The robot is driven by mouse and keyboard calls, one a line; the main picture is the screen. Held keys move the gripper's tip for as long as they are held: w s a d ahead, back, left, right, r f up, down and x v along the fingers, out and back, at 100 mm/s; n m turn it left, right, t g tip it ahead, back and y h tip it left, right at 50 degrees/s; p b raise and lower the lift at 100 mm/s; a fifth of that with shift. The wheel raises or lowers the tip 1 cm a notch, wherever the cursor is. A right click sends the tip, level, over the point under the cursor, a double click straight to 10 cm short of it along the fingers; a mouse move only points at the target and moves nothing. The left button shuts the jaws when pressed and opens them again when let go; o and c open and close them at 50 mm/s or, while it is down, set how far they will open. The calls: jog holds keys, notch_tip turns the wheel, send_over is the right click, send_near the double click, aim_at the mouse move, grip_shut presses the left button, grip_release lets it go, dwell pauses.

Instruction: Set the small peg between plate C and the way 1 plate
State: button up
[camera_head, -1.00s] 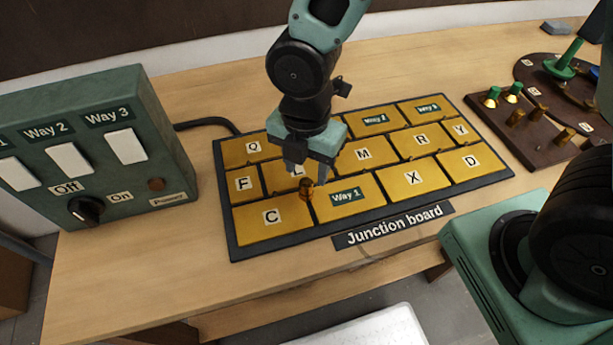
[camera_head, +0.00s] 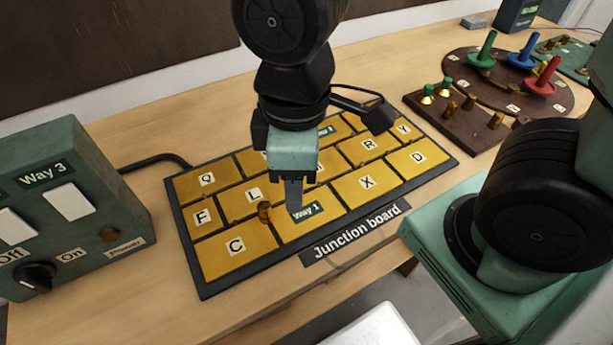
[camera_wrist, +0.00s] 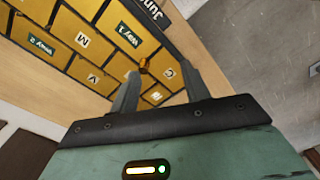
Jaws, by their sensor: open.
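The small peg (camera_head: 265,212), copper-brown, stands upright on the junction board at the seam between plate C (camera_head: 232,264) and the way 1 plate (camera_head: 322,226), near the top corner of plate C. In the wrist view the peg (camera_wrist: 144,65) shows just beyond the left fingertip. My gripper (camera_head: 293,204) is open and empty. In the head view its fingers hang over the way 1 plate, to the right of the peg and apart from it. One finger largely hides the other there.
The junction board's (camera_head: 205,284) dark rim surrounds lettered brass plates. A green switch box (camera_head: 110,200) stands at left with a cable behind. At right are a dark peg holder (camera_head: 440,118) and a round board with coloured handles (camera_head: 487,50). Table in front is clear.

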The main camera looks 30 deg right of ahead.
jog(key=m, duration=0.1)
jog(key=s+m, duration=0.1)
jog(key=m, duration=0.1)
jog(key=s+m, duration=0.1)
jog(key=shift+s+d+r, duration=0.1)
jog(key=shift+d+r, duration=0.2)
jog(key=shift+d, duration=0.1)
dwell(0.4)
